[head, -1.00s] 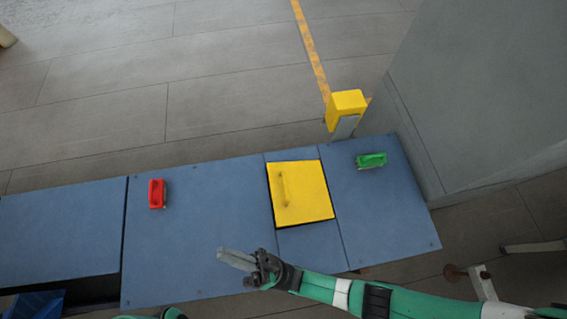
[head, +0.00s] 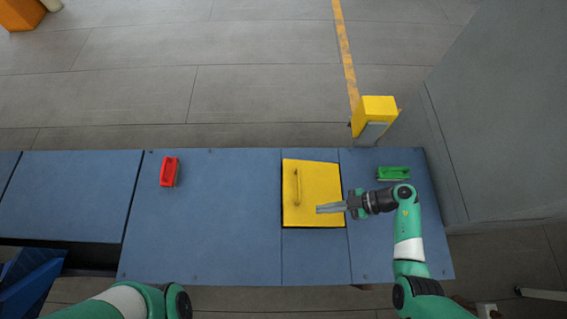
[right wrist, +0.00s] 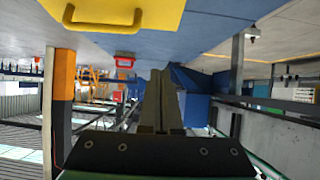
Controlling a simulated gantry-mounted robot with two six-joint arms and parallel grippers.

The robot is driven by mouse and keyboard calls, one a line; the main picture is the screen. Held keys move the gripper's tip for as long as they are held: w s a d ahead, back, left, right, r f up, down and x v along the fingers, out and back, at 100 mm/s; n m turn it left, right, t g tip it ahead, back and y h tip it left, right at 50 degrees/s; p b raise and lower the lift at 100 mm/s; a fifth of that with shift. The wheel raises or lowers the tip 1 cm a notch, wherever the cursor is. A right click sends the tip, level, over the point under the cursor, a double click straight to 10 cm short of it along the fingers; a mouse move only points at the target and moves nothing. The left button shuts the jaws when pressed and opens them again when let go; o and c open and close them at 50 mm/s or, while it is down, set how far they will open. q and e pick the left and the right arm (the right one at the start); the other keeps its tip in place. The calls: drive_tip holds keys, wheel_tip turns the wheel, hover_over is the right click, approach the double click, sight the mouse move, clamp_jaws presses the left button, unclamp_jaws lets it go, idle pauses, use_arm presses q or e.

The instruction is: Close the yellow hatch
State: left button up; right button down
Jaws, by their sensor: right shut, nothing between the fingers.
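The yellow hatch (head: 312,180) is a square panel with a raised yellow bar handle (head: 298,188), set in the blue bench top. It looks nearly flat, with dark lines along its left and near edges; I cannot tell if it is slightly raised. It also shows at the top left of the right wrist view (right wrist: 160,9), with its handle (right wrist: 102,27). My right gripper (head: 319,209) is shut and empty. In the head view it overlaps the hatch's near right part, right of the handle, pointing left; contact cannot be told. My left gripper is out of view.
A red handle (head: 169,172) sits on the blue bench top (head: 220,240) left of the hatch, and a green handle (head: 393,173) to its right. A yellow post (head: 375,110) stands behind the bench, beside a grey wall (head: 500,120). The bench between the red handle and hatch is clear.

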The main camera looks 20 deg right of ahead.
drive_tip(key=b, duration=0.6)
hover_over(289, 217)
drive_tip(key=d, duration=0.2)
wheel_tip(289, 217, down, 6)
drive_tip(key=shift+s+f, duration=0.1)
drive_tip(key=shift+s, duration=0.05)
drive_tip(key=f+b, duration=0.3)
drive_tip(key=shift+a, duration=0.25)
drive_tip(key=shift+r, duration=0.1)
drive_tip(key=shift+w+a+f+h+p, duration=0.25)
drive_tip(key=shift+a+f+h+p, duration=0.25)
drive_tip(key=shift+p, duration=0.65)
drive_tip(key=f, duration=0.4)
drive_tip(key=shift+w+a+b, duration=0.15)
drive_tip(key=shift+w+b, duration=0.05)
drive_tip(key=shift+b, duration=0.2)
drive_tip(key=shift+f, duration=0.35)
drive_tip(key=shift+s+f, duration=0.1)
